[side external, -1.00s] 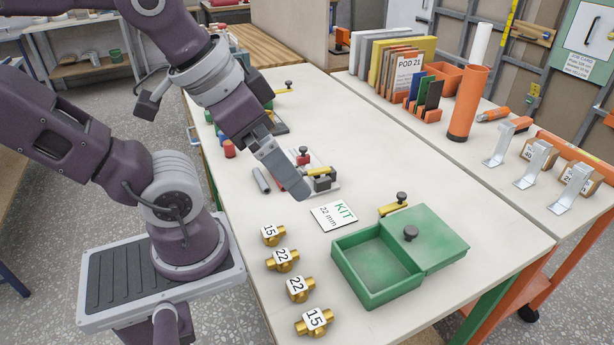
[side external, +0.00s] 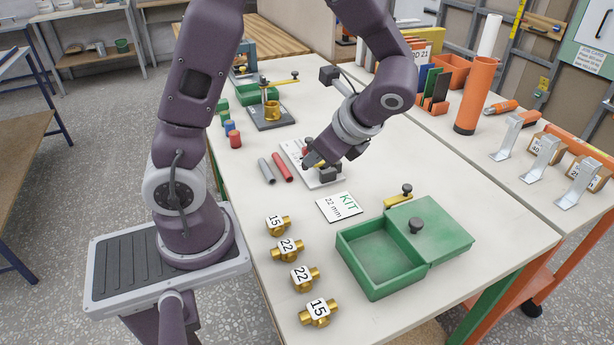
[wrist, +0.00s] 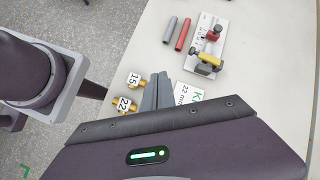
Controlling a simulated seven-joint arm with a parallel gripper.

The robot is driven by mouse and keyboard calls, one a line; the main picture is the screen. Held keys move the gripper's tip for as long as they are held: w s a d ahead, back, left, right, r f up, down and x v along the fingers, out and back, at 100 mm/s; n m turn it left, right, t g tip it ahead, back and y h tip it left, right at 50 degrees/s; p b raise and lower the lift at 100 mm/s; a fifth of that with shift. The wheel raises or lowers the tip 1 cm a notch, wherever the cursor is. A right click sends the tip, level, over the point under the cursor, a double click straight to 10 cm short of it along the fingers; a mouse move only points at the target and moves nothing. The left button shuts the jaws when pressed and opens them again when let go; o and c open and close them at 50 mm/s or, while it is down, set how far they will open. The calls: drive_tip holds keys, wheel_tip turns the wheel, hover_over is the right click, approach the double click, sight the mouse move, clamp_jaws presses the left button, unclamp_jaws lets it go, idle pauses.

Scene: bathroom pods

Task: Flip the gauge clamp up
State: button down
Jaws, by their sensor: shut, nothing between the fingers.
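A white plate (side external: 328,182) on the bench carries a dark block, a red part and a yellow clamp lever. In the wrist view, the yellow lever (wrist: 209,58) with its black knob (wrist: 204,68) lies low across the plate (wrist: 194,69), and the red part (wrist: 213,34) is behind it. My gripper (side external: 309,160) is shut and empty. Its fingers overlap the plate in the side view and hide part of the clamp. In the wrist view, my fingertips (wrist: 159,77) appear apart from the plate, to its lower left.
Grey (side external: 266,171) and red (side external: 282,167) tubes lie left of the plate. A dark fixture (side external: 270,120) with a raised yellow lever stands behind. A kit card (side external: 340,207), an open green box (side external: 376,290) and several brass fittings (side external: 287,250) are in front. The bench right of the plate is clear.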

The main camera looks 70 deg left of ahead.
drive_tip(key=w+a+f+m+y, duration=0.1)
drive_tip(key=f+m, duration=0.2)
drive_tip(key=w+a+f+m+y, duration=0.1)
drive_tip(key=w+f+m+y, duration=0.1)
drive_tip(key=f+m, duration=0.1)
drive_tip(key=w+a+f+m+y, duration=0.1)
drive_tip(key=w+f+m+y, duration=0.1)
drive_tip(key=f, duration=0.3)
drive_tip(key=shift+w+a+f+m, duration=0.25)
drive_tip(key=shift+a+m, duration=0.15)
drive_tip(key=shift+a, duration=0.1)
drive_tip(key=x, duration=1)
drive_tip(key=shift+r, duration=0.15)
drive_tip(key=shift+r, duration=0.1)
